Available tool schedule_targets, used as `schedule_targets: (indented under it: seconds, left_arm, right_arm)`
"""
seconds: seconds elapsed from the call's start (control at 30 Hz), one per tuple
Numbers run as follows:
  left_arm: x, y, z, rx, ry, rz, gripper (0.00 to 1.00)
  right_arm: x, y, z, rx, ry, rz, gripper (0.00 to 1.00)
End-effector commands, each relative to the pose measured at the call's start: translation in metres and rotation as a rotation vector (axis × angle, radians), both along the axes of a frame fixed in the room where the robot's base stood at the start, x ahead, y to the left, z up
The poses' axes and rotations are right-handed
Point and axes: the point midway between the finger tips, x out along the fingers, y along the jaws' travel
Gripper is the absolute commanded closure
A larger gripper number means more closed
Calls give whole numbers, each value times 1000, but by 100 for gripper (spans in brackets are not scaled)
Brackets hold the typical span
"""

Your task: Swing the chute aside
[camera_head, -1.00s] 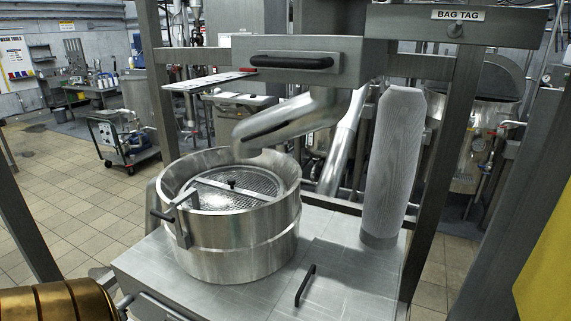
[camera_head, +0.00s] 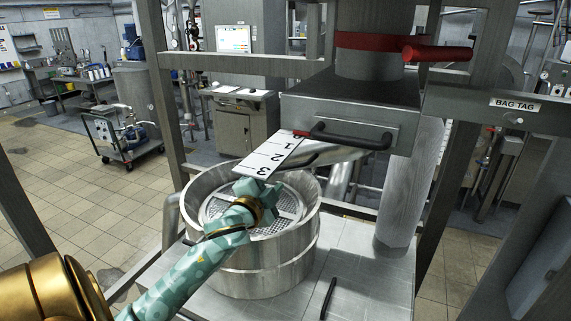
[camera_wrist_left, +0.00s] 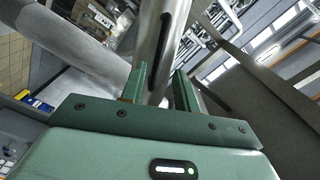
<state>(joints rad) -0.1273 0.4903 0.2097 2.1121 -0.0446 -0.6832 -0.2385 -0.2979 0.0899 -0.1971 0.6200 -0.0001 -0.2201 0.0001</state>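The chute (camera_head: 335,157) is a metal pipe that slopes down to the left under the grey box, over the round sieve pan (camera_head: 270,255). The numbered plate hides part of it. My left gripper (camera_head: 258,187) is over the pan, near the chute's lower end. In the left wrist view its two green fingers (camera_wrist_left: 160,80) stand apart. The chute (camera_wrist_left: 158,35), with a long dark strip along it, lies ahead of the gap between them. I cannot tell whether a finger touches it. My right gripper is in neither view.
A red clamp with a lever (camera_head: 390,45) is above. A pale sleeve (camera_head: 408,190) stands at the right. Frame posts flank the table.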

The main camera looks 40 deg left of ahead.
Motion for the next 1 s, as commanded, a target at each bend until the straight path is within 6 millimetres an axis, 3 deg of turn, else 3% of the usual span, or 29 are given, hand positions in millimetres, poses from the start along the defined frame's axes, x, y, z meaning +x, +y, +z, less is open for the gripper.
schedule_targets:
  seconds: [0.1, 0.3, 0.5, 0.73, 0.77, 0.87, 1.0]
  left_arm:
    - [29, 9, 4, 1, -2, 1, 69]
    - [62, 20, 2, 0, -1, 0, 69]
    - [75, 23, 0, 0, 0, -1, 69]
    - [75, 24, -1, 0, 0, -1, 69]
    - [75, 24, -1, 0, 0, -1, 72]
    - [75, 24, -1, 0, 1, 0, 99]
    - [75, 23, -1, 0, 1, 0, 100]
  right_arm:
    - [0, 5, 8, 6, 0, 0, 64]
    - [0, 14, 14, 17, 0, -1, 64]
    - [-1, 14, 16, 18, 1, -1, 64]
    - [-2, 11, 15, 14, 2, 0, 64]
    - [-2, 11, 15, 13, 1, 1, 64]
    - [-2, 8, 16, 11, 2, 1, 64]
    - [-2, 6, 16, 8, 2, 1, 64]
